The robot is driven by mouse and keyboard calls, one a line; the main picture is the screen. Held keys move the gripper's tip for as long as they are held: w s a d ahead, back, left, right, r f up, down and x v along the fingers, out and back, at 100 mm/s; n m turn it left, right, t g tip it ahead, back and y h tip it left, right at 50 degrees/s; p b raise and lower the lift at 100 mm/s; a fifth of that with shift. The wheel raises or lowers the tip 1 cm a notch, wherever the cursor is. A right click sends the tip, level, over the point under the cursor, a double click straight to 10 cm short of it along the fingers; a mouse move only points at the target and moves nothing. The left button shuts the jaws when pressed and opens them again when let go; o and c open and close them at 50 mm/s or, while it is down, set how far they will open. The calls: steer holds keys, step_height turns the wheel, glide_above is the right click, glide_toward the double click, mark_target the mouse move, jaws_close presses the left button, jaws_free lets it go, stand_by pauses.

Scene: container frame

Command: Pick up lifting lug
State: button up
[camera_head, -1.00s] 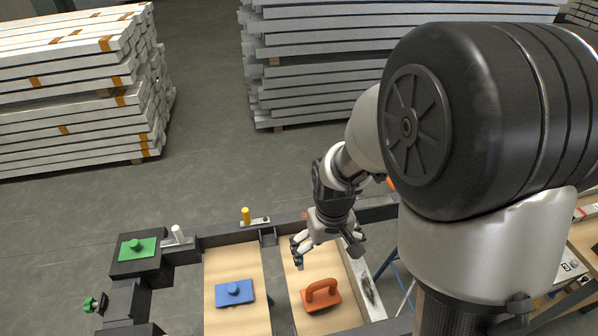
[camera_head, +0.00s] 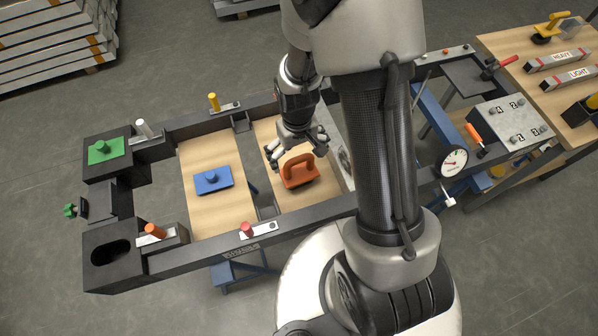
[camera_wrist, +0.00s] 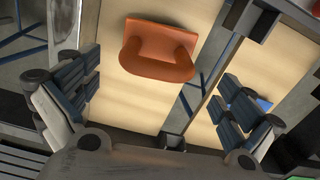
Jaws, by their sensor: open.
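An orange piece with an arched handle on a flat base (camera_head: 300,172), which looks like the lifting lug, sits on the right wooden board of the dark frame. In the wrist view the orange piece (camera_wrist: 158,52) lies ahead of the gap between my fingers, above the picture's middle. My gripper (camera_head: 294,150) is open and empty, above and just behind the orange piece in the head view. In the wrist view my gripper (camera_wrist: 155,100) shows its dark finger pads wide apart, with neither touching the piece.
A blue knobbed block (camera_head: 212,180) sits on the left board, and a green one (camera_head: 105,150) on the frame's corner. Yellow (camera_head: 214,102), white (camera_head: 144,129), orange (camera_head: 155,231) and red (camera_head: 246,229) upright pegs stand along the frame. A dial gauge (camera_head: 454,162) is at right.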

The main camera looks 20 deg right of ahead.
mark_target(299, 172)
steer(key=f+b, duration=0.1)
steer(key=f, duration=0.1)
steer(key=f+b, duration=0.1)
steer(key=f, duration=0.2)
steer(key=shift+s+d+f, duration=0.1)
steer(key=shift+d, duration=0.1)
steer(key=shift+c, duration=0.5)
steer(key=c, duration=1.6)
